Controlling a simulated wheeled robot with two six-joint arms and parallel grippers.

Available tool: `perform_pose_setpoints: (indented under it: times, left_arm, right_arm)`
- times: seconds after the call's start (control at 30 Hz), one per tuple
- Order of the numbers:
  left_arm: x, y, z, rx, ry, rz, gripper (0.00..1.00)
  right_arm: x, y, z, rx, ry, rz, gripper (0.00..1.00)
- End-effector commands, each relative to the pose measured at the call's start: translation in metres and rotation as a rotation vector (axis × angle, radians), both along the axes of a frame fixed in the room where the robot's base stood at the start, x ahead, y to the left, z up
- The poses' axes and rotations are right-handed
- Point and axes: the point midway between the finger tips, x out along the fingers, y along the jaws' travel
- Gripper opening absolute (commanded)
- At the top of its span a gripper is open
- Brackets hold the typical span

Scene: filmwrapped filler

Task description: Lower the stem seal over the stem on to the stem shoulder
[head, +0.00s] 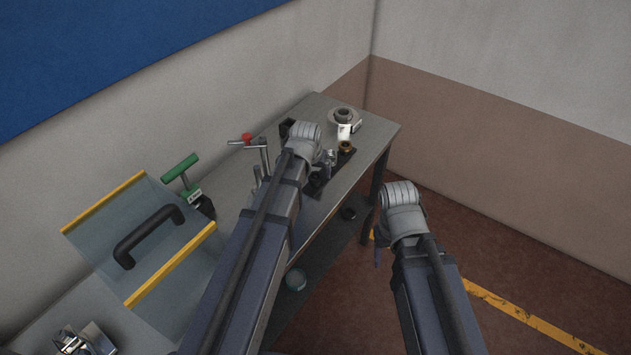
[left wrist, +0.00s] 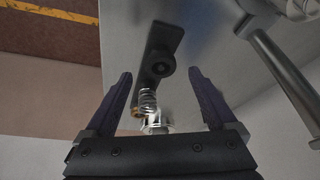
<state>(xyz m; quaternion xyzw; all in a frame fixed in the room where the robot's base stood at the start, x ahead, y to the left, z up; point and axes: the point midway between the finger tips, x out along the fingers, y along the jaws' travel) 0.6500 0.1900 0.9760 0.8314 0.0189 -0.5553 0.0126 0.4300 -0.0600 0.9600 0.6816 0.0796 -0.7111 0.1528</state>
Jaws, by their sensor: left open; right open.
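My left gripper (left wrist: 160,73) is open, its two dark fingers apart with nothing clasped between them. It hangs over the bench, and my own arm mostly hides it in the head view. Beyond the fingers, the left wrist view shows a dark plate (left wrist: 171,38) with a round black fitting (left wrist: 161,70), a coil spring (left wrist: 148,101), a brass-coloured part (left wrist: 136,112) and a shiny metal part (left wrist: 158,124). I cannot tell which is the stem or the stem seal. My right gripper (head: 378,255) is open beside the bench, over the floor, and partly hidden by its wrist.
The grey bench (head: 378,128) holds a pale round part (head: 343,116) at its far end. A red-knobbed metal stand (head: 247,138), a green-handled tool (head: 180,167) and a clear panel with yellow edges (head: 160,213) are left of my left arm. Open floor lies right.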

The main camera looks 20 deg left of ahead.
Motion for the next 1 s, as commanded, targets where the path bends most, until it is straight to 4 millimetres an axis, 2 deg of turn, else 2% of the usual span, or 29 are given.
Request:
perform_pose_setpoints:
  times: [0.03, 0.2, 0.5, 1.0]
  left_arm:
    - [0.004, 0.001, -0.013, 0.000, 0.000, 0.001, 0.91]
    - [0.012, 0.002, -0.031, 0.000, 0.000, 0.000, 0.91]
    - [0.013, 0.002, -0.031, -0.001, 0.000, -0.001, 0.91]
    - [0.013, 0.002, -0.031, -0.001, 0.000, -0.001, 0.35]
  right_arm:
    - [0.000, 0.000, -0.013, 0.000, 0.000, 0.000, 0.59]
    - [0.000, 0.000, -0.031, 0.000, 0.000, 0.000, 0.59]
    - [0.000, 0.000, -0.031, 0.000, 0.000, 0.000, 0.59]
    - [0.000, 0.000, -0.031, 0.000, 0.000, 0.000, 0.59]
